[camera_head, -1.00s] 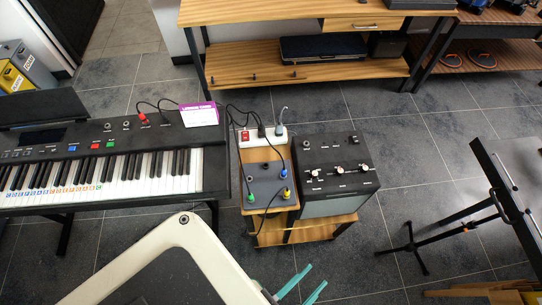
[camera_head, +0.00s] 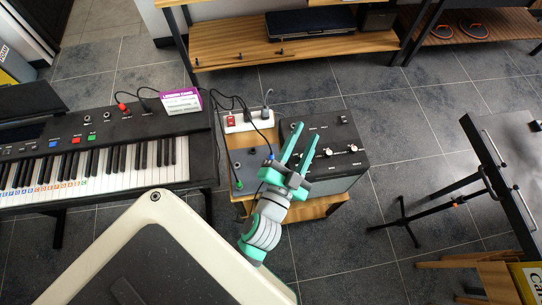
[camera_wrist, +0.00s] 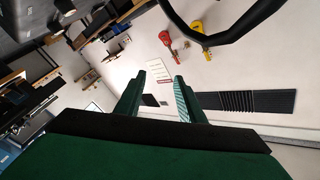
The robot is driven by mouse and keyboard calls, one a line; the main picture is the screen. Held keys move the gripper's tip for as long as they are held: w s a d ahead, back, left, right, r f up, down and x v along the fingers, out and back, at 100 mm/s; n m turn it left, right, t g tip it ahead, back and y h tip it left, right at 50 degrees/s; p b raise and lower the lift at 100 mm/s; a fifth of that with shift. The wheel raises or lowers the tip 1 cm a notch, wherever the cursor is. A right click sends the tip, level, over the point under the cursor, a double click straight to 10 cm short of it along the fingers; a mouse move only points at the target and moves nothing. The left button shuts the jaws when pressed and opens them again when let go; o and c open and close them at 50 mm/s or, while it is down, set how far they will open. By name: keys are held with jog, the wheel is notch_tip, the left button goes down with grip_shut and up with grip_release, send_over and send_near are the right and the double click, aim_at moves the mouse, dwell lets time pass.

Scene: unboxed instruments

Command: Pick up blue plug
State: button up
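The blue plug (camera_head: 270,157) shows as a small blue tip at the end of a dark cable, on the grey panel (camera_head: 243,158) of the small wooden stand, just left of my gripper's fingers. A green plug (camera_head: 238,185) sits at the panel's lower left. My gripper (camera_head: 306,131) is open and empty, its teal fingers raised in front of the black amplifier. Its wrist hides the lower right of the panel. In the wrist view my open fingers (camera_wrist: 160,78) point toward a wall, and no plug is visible.
A white power strip (camera_head: 248,122) with a red switch stands behind the panel. The black amplifier (camera_head: 345,158) with knobs is close on the right. A keyboard (camera_head: 100,150) fills the left. A tilted black stand (camera_head: 515,175) is at the right. Grey floor is open between.

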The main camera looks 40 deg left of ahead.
jog(key=w+a+r+n+g+y, duration=0.35)
jog(key=a+r+n+y, duration=0.35)
jog(key=a+r+y, duration=0.8)
jog(key=s+a+r+n+g, duration=0.3)
jog(key=a+r+n+g, duration=0.25)
jog(key=a+r, duration=0.25)
jog(key=s+a+n+g, duration=0.6)
jog(key=s+a+g, duration=0.1)
jog(key=s+g, duration=0.15)
jog(key=n+h, duration=0.5)
jog(key=h, duration=1.5)
send_over(271, 154)
notch_tip(271, 154, down, 28)
jog(key=shift+m+g, duration=0.25)
jog(key=shift+g, duration=0.2)
jog(key=shift+f, duration=3.05)
